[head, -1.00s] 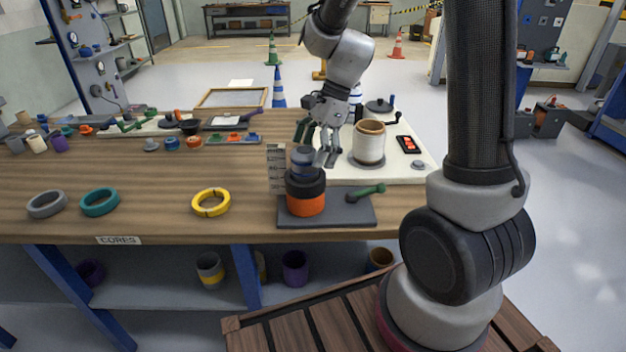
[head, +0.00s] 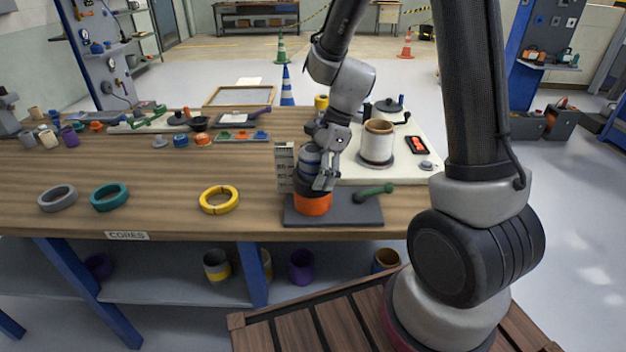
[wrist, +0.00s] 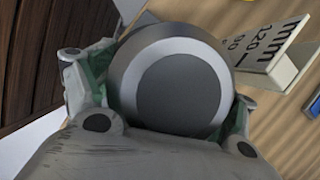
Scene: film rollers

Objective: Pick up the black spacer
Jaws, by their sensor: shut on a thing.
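The black spacer (head: 303,184) sits in a stack on a dark base plate (head: 350,212), above an orange ring (head: 313,204). A blue-grey post top (head: 309,156) rises above it. My gripper (head: 317,180) is down around the stack, shut on the black spacer, with one finger across its right side. In the wrist view, the round grey top of the stack (wrist: 180,88) with a pale ring fills the middle, between green-padded fingers (wrist: 165,105). The fingers and my wrist hide part of the spacer, and the contact is partly hidden.
A height gauge marked mm (head: 284,166) stands close at the stack's left, also in the wrist view (wrist: 275,55). A green handle (head: 375,191) lies on the plate's right. A cream pot (head: 377,142) stands behind. Yellow (head: 219,200), teal (head: 109,197) and grey (head: 58,199) rings lie left.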

